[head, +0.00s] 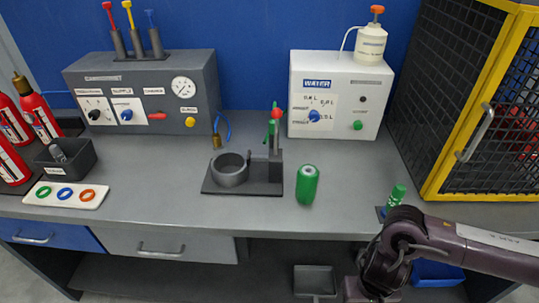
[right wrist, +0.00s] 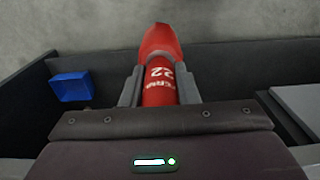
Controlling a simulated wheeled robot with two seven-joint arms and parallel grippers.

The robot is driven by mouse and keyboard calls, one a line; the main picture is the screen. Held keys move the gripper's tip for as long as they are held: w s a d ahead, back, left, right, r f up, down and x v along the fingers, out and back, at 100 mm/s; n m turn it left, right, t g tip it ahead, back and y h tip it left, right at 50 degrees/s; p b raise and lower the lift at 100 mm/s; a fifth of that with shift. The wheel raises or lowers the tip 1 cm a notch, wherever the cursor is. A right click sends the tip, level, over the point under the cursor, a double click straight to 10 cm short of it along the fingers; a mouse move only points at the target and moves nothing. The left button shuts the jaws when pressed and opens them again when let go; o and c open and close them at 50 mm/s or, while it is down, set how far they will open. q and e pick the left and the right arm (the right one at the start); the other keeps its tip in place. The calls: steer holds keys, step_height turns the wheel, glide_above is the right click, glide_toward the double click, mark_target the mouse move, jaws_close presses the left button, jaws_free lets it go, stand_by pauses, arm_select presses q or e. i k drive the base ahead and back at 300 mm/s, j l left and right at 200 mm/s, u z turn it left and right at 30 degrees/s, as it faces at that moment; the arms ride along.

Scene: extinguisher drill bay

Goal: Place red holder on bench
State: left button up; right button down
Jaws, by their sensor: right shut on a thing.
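A red cylinder (right wrist: 158,92) with white print and a "22" widens to a lighter red top; it appears to be the red holder. My right gripper (right wrist: 160,84) is shut on it, one grey finger on each side. Its lower end is hidden behind my wrist. In the head view my right arm comes in at the lower right, in front of the bench edge; its jaws and the held thing do not show there. The grey bench (head: 140,185) spans the head view. My left gripper is not in view.
On the bench stand a green cylinder (head: 307,186), a dark fixture with a ring (head: 262,189), a white water box (head: 336,95), a grey gauge panel (head: 150,90) and red extinguishers (head: 38,115). A yellow-framed cage (head: 459,110) stands right. Bench between the green cylinder and cage is mostly clear.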

mark_target(145, 190)
steer(key=j, duration=1.9)
steer(key=k, duration=0.05)
